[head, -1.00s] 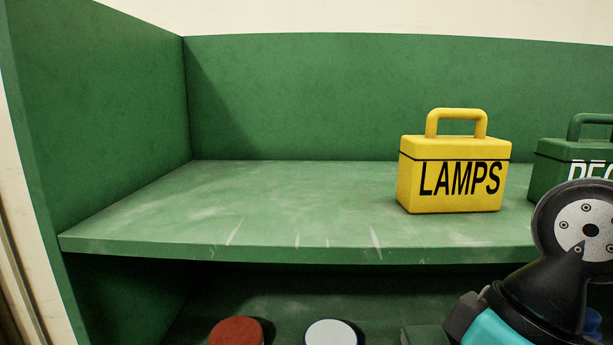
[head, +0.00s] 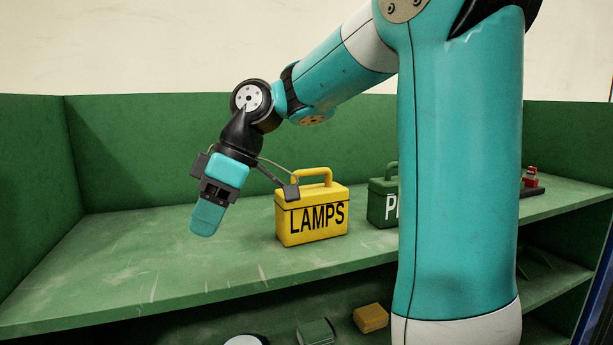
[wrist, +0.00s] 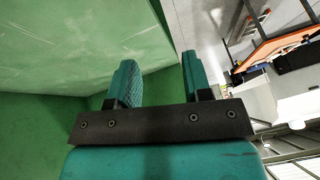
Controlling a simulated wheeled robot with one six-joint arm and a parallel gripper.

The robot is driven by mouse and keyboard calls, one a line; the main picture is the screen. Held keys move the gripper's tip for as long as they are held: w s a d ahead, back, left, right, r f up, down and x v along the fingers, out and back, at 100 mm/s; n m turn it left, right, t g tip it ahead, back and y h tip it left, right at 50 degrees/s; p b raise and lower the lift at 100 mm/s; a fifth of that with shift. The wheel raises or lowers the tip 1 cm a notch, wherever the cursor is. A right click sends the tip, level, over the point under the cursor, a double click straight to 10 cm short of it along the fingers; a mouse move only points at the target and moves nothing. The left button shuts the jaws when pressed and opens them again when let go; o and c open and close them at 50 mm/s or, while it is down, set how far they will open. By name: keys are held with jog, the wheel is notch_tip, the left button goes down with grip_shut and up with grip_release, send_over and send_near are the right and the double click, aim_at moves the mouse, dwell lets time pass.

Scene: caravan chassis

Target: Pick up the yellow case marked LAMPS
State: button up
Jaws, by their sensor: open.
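The yellow case marked LAMPS (head: 312,222) stands upright on the green shelf (head: 170,262), its handle on top. My gripper (head: 207,220) is to the left of the case and apart from it, pointing down above the shelf. In the wrist view its two teal fingers (wrist: 158,80) are spread with nothing between them. The case does not show in the wrist view. Part of my wrist overlaps the case's upper left in the head view.
A green case (head: 383,206) stands just right of the yellow one, partly hidden by my arm. A small red item (head: 531,177) sits farther right. The lower shelf holds a yellow block (head: 371,318) and other items. The upper shelf's left part is clear.

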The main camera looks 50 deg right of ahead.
jog(key=w+d+r+n+t+p, duration=0.1)
jog(key=d+r+p, duration=0.4)
jog(key=d+r, duration=0.8)
jog(key=s+d+r+n+h+p, duration=0.1)
jog(key=s+d+r+p, duration=0.15)
jog(key=d, duration=0.55)
jog(key=s+d+r+n+h+p, duration=0.1)
jog(key=s+d+r+p, duration=0.2)
jog(key=d, duration=0.5)
jog(key=b, duration=0.9)
send_over(311, 172)
jog(key=s+d, duration=0.2)
jog(key=d, duration=0.1)
jog(key=shift+t, duration=0.4)
notch_tip(311, 172, down, 11)
jog(key=shift+w+a+f, duration=0.1)
jog(key=shift+w+a, duration=0.05)
jog(key=x, duration=0.5)
jog(key=shift+w+a, duration=0.1)
jog(key=shift+a, duration=0.15)
jog(key=shift+w+f, duration=0.15)
jog(key=shift+f, duration=0.35)
grip_shut()
